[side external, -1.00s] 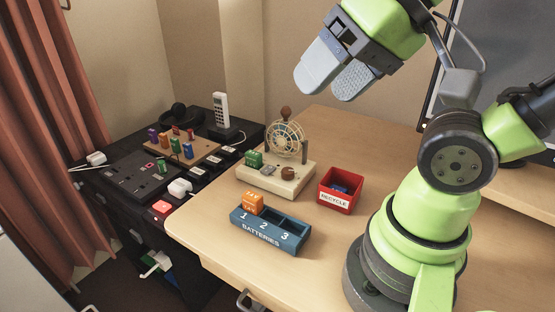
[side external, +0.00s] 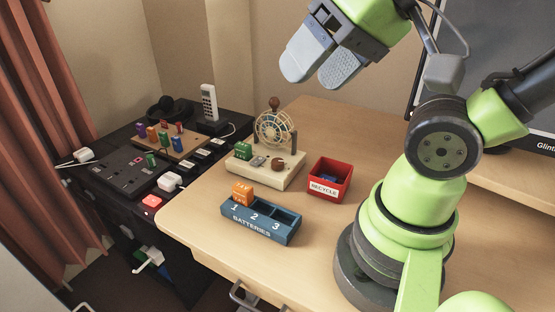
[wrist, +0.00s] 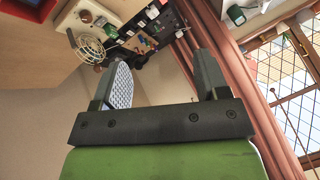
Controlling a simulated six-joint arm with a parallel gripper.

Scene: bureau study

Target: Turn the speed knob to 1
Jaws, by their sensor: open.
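A cream device (side external: 262,175) with a round wire-cage fan (side external: 273,130) stands on the wooden desk. A round brown knob (side external: 278,163), which looks like the speed knob, sits on its top near the front right. Its markings are too small to read. The device also shows upside down at the upper left of the wrist view (wrist: 112,8). My gripper (side external: 315,80) is open and empty, high above the desk and well apart from the knob. Its two fingers also show in the wrist view (wrist: 163,65).
A blue battery holder (side external: 261,228) with an orange battery (side external: 242,190) in slot 1 stands in front of the device. A red recycle box (side external: 329,180) is close on its right. A black side table (side external: 125,172) carries several items.

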